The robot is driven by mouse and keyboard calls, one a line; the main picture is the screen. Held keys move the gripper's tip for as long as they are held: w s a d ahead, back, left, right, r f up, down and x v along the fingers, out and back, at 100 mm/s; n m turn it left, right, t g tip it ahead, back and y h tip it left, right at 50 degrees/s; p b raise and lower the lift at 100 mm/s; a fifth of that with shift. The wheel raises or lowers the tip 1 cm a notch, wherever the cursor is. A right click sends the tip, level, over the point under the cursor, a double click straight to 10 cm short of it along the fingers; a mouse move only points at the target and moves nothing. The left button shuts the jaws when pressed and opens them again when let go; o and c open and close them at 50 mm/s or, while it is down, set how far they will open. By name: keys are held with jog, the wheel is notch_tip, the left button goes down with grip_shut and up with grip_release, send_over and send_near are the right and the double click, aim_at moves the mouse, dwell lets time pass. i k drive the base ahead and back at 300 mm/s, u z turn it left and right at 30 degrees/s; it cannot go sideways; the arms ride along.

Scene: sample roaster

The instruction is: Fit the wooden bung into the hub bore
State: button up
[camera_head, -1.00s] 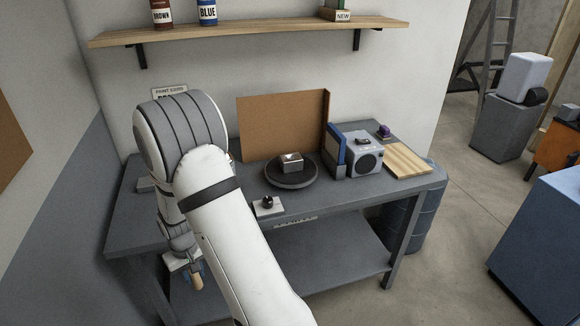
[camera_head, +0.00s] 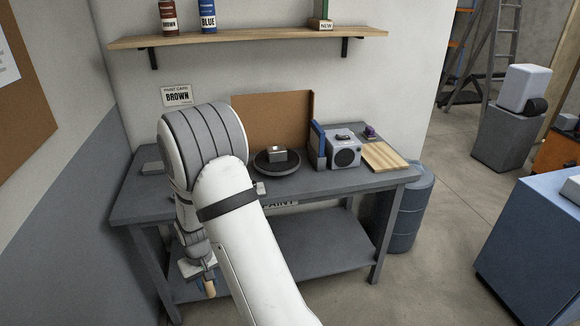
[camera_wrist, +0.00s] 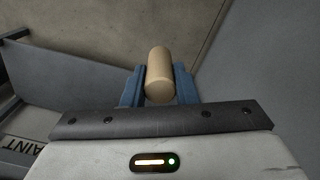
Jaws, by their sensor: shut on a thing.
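The wooden bung (camera_wrist: 159,75) is a light tan cylinder, held between the blue fingers of my gripper (camera_wrist: 160,90) in the wrist view. In the head view the bung (camera_head: 210,288) hangs low at the end of my gripper (camera_head: 207,275), in front of the grey bench (camera_head: 340,186) and below its top. My gripper is shut on the bung, with nothing else touching it that I can see. I cannot make out the hub bore in either view.
On the bench stand a dark round turntable (camera_head: 277,169) with a small metallic block, a brown backboard (camera_head: 262,118), a grey speaker-like box (camera_head: 343,150) and a wooden board (camera_head: 386,157). A blue drum (camera_head: 409,215) stands right of the bench. Open floor lies further right.

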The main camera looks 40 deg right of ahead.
aim_at(278, 153)
jog(key=z, duration=0.25)
jog(key=k, duration=0.15)
jog(key=z, duration=0.55)
jog(key=i, duration=1)
